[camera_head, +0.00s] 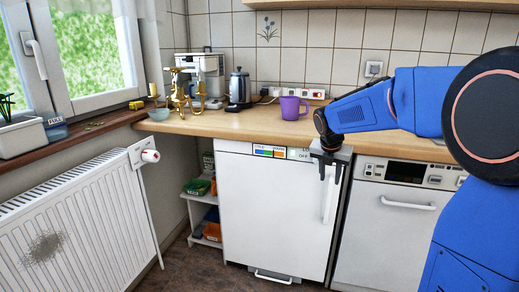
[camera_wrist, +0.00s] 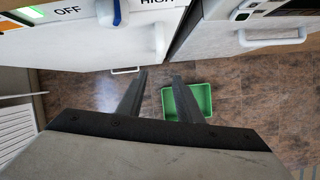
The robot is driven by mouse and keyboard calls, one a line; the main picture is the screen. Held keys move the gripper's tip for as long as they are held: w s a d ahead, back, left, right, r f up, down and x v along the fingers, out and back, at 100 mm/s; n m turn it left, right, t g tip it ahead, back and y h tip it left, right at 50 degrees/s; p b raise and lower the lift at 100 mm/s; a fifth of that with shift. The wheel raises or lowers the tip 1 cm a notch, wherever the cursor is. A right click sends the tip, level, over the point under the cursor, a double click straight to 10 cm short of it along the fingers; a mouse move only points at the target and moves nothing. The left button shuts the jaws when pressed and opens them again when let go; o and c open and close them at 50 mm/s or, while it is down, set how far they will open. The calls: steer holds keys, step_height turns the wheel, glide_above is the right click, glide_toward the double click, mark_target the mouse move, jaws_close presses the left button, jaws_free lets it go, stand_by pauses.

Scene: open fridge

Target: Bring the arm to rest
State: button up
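My arm (camera_head: 375,108) reaches in from the right in the head view, bent down at the wrist. My gripper (camera_head: 330,177) points down in front of the upper right part of the white fridge door (camera_head: 265,205), near its handle (camera_head: 327,201). In the wrist view my gripper (camera_wrist: 159,77) has its two dark fingers apart, with bare floor between them and nothing held. The fridge door looks shut. In the wrist view the fridge handle (camera_wrist: 159,38) is beyond the fingers, apart from them.
A white dishwasher (camera_head: 385,232) stands right of the fridge. The wooden counter (camera_head: 225,122) holds a purple mug (camera_head: 291,108), a kettle (camera_head: 238,87) and a coffee machine (camera_head: 207,66). A radiator (camera_head: 85,225) is at left. A green tray (camera_wrist: 206,100) lies on the floor.

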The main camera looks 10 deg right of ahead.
steer(key=s+a+r+m+y, duration=0.1)
steer(key=s+a+m, duration=0.1)
steer(key=s+m, duration=0.65)
steer(key=s+a+r+m, duration=0.15)
steer(key=s+m, duration=0.35)
steer(key=s, duration=0.7)
steer(key=s+a+f+m, duration=0.1)
steer(key=s+f+m, duration=0.1)
steer(key=s+m, duration=0.3)
steer(key=s+a+f+m+y, duration=0.1)
steer(key=s+f+m, duration=0.1)
steer(key=s+m, duration=0.3)
steer(key=s+a+f+m+t, duration=0.1)
steer(key=s+f+m, duration=0.1)
steer(key=s+m, duration=0.3)
steer(key=s, duration=0.3)
steer(key=shift+a+f+y, duration=0.2)
steer(key=shift+f+y, duration=0.05)
steer(key=shift+y, duration=0.05)
